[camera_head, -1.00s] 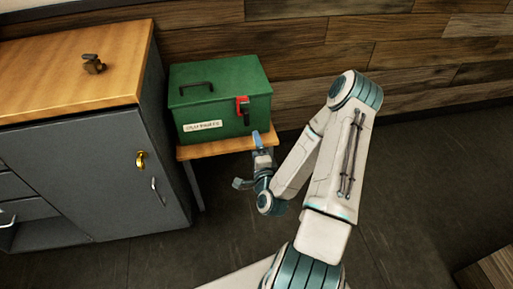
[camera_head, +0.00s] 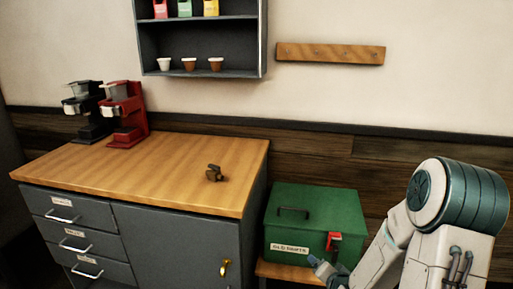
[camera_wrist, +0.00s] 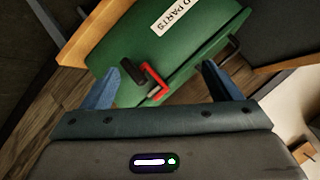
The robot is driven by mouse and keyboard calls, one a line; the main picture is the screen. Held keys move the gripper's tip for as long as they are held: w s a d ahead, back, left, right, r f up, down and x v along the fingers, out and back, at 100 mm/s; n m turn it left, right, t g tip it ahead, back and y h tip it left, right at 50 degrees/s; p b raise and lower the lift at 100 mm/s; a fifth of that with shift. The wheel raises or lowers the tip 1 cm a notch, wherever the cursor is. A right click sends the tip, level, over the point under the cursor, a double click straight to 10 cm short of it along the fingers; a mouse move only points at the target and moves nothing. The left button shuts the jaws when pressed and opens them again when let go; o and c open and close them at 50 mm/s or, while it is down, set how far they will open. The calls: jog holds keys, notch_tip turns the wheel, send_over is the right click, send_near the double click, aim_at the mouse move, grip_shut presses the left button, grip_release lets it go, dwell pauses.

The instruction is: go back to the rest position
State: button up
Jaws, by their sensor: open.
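My gripper (camera_wrist: 165,88) is open in the wrist view, its two blue fingers apart with nothing between them. In the head view my gripper (camera_head: 322,268) is at the bottom, in front of the green box's lower right side; only part of it shows. The green box (camera_head: 312,215) has a closed lid, a black handle on top, a label on its front and a red latch (camera_head: 333,243). In the wrist view the box (camera_wrist: 135,40) lies beyond my fingers, with the red latch (camera_wrist: 155,80) showing in the gap between them.
The box stands on a low wooden stand (camera_head: 285,272) right of a grey cabinet (camera_head: 175,240). On the cabinet's wooden top are a red coffee machine (camera_head: 125,115), a black one (camera_head: 85,112) and a small brown part (camera_head: 214,173). A wall shelf (camera_head: 200,40) holds cups.

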jog(key=s+a+r+n+g+p, duration=0.1)
jog(key=s+r+n+g+p, duration=0.1)
jog(key=s+r, duration=0.5)
jog(key=s+a+r+n+g+p, duration=0.2)
jog(key=s+r, duration=0.6)
jog(key=r, duration=0.4)
jog(key=s+a+r+n+g+h+p, duration=0.1)
jog(key=s+a+r+n+g+p, duration=0.1)
jog(key=s+r+n+g+p, duration=0.2)
jog(key=s+r+p, duration=0.1)
jog(key=s+r, duration=0.2)
jog(key=r, duration=0.3)
jog(key=shift+s+a+g+p, duration=0.25)
jog(key=shift+s+g+p, duration=0.05)
